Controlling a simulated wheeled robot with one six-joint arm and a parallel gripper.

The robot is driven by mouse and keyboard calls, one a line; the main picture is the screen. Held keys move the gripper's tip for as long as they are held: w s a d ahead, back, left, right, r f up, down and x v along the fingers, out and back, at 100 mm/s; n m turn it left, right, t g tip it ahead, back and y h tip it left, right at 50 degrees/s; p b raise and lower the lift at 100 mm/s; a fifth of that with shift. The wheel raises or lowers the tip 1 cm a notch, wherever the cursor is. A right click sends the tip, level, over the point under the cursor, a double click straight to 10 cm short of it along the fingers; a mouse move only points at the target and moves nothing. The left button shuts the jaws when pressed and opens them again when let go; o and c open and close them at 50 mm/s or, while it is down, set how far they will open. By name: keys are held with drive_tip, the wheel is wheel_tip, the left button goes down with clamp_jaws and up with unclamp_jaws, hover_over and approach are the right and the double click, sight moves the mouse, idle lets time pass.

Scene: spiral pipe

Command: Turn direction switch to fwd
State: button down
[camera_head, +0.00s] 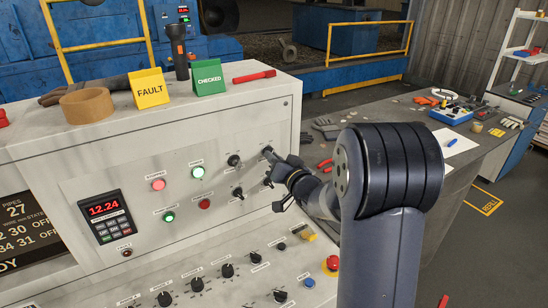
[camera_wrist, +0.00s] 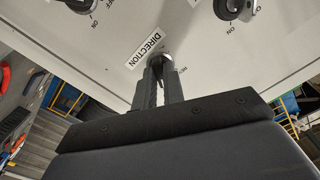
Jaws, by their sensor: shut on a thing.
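My gripper (camera_wrist: 160,84) is shut on the switch, with one ribbed finger on each side. The fingers hide much of the knob, so its exact angle cannot be read. In the head view my gripper (camera_head: 274,159) reaches the upper right of the panel, at the switch (camera_head: 267,150).
Other black rotary switches (camera_head: 234,160) (camera_head: 238,192) are close by on the same panel. Coloured buttons (camera_head: 197,172) and a red-digit display (camera_head: 104,209) are further left. Below, a sloping desk carries several knobs and a red emergency button (camera_head: 332,263).

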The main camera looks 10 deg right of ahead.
idle(0.4)
drive_tip(key=c, duration=1.5)
unclamp_jaws()
drive_tip(key=shift+s, duration=0.1)
drive_tip(key=b+v, duration=0.2)
drive_tip(key=v, duration=0.8)
drive_tip(key=shift+s+d, duration=0.15)
drive_tip(key=shift+s, duration=0.15)
drive_tip(key=p+x, duration=0.2)
drive_tip(key=x, duration=0.9)
